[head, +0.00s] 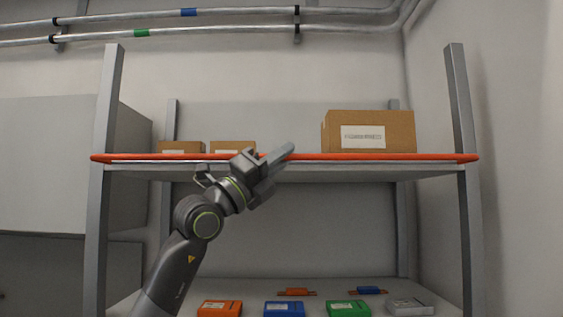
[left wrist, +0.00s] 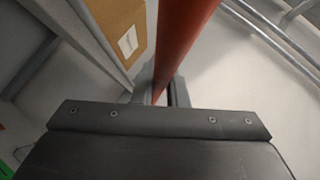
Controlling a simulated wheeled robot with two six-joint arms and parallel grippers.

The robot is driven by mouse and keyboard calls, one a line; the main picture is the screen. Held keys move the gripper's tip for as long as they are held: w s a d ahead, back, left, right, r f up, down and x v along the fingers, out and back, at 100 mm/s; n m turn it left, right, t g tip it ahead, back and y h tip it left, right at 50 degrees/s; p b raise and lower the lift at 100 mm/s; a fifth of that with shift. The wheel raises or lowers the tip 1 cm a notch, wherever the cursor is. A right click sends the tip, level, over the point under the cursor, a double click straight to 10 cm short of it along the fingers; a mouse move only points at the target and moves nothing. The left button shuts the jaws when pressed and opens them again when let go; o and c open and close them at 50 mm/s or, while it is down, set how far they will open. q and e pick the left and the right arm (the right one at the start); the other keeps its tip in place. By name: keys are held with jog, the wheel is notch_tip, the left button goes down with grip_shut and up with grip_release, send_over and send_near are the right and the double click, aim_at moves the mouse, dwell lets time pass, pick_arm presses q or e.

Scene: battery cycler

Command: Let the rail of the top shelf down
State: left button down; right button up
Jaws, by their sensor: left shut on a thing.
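The orange-red rail (head: 380,157) runs level across the front of the top shelf (head: 400,172), from one front post to the other. It sits low, close along the shelf's front edge. My left gripper (head: 274,162) reaches up from below and is shut on the rail near its middle. In the left wrist view the rail (left wrist: 183,35) passes between the fingers (left wrist: 163,95). The fingers hide a short piece of the rail in the head view. My right gripper is not in view.
A large cardboard box (head: 368,131) stands on the top shelf at right, with two small boxes (head: 181,147) (head: 232,147) at left. The lower shelf (head: 190,287) holds several coloured devices, such as a green one (head: 348,308). Grey posts (head: 105,100) (head: 459,100) bound both sides.

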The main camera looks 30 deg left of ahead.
pick_arm(q)
jog(key=shift+r+n+y+b, duration=0.25)
jog(key=shift+n+y+b, duration=0.45)
jog(key=shift+n, duration=0.1)
jog(key=shift+r+n+y+b, duration=0.3)
jog(key=shift+r+n+y, duration=0.1)
jog(key=shift+n+y, duration=0.35)
jog(key=c, duration=1.5)
grip_release()
jog(key=shift+o, duration=0.2)
jog(key=shift+s+a+f+b, duration=0.2)
jog(key=shift+s+f+b, duration=0.1)
jog(key=shift+f+b, duration=0.15)
jog(key=b+v, duration=1)
jog(key=v, duration=0.6)
jog(key=shift+b, duration=0.35)
